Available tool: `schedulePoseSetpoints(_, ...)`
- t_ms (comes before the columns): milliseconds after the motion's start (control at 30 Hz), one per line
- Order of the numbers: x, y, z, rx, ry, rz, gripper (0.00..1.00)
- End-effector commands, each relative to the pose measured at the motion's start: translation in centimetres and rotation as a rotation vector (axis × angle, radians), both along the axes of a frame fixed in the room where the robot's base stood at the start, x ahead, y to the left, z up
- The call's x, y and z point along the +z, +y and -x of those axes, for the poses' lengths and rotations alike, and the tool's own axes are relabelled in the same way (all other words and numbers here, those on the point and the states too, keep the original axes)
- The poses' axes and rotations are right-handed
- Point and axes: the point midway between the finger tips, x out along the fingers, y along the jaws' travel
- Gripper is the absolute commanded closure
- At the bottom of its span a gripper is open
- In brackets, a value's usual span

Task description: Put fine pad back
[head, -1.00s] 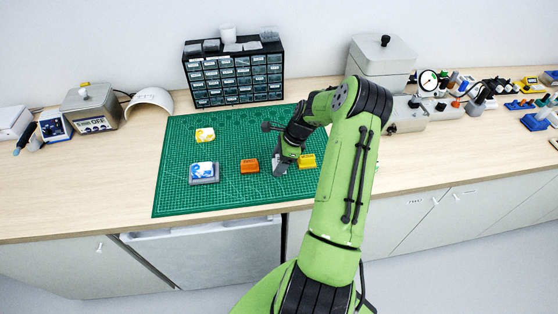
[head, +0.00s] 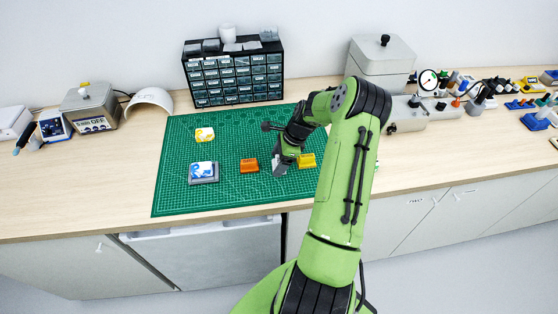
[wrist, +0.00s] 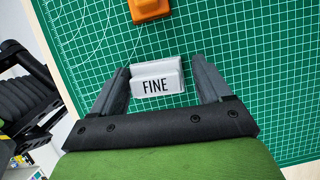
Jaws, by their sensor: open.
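The fine pad (wrist: 157,79) is a pale grey block with a dark FINE label on its near face. In the wrist view it lies over the green mat (wrist: 245,80), between the two fingers of my gripper (wrist: 161,66). The fingers are open, with a narrow gap at the left and a wider one at the right. In the head view my gripper (head: 280,165) is low over the mat; the grey pad and fingers there are too small to tell apart.
An orange block (head: 249,166) sits left of my gripper and a yellow block (head: 307,160) right of it. A grey holder (head: 204,181) with a blue-and-white piece and a yellow-and-white piece (head: 205,134) are further left. A drawer cabinet (head: 234,78) stands behind. The mat's front left is clear.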

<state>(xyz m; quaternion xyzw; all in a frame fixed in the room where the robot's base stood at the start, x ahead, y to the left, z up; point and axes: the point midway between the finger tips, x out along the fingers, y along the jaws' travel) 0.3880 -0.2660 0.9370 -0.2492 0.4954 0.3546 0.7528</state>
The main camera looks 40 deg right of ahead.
Motion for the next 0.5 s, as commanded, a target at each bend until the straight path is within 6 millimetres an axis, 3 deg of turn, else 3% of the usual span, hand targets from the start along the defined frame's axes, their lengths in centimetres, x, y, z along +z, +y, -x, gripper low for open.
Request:
schedulePoseSetpoints(33,-1.2,0.4,1.0,-0.001,0.033,-0.016,0.09)
schedulePoseSetpoints(300,-1.0,0.4,1.0,-0.001,0.033,-0.018,0.09)
schedulePoseSetpoints(367,-0.3,0.4,1.0,-0.001,0.033,-0.019,0.09)
schedulePoseSetpoints(500,3.0,-0.7,1.6,-0.003,0.028,-0.012,0.09)
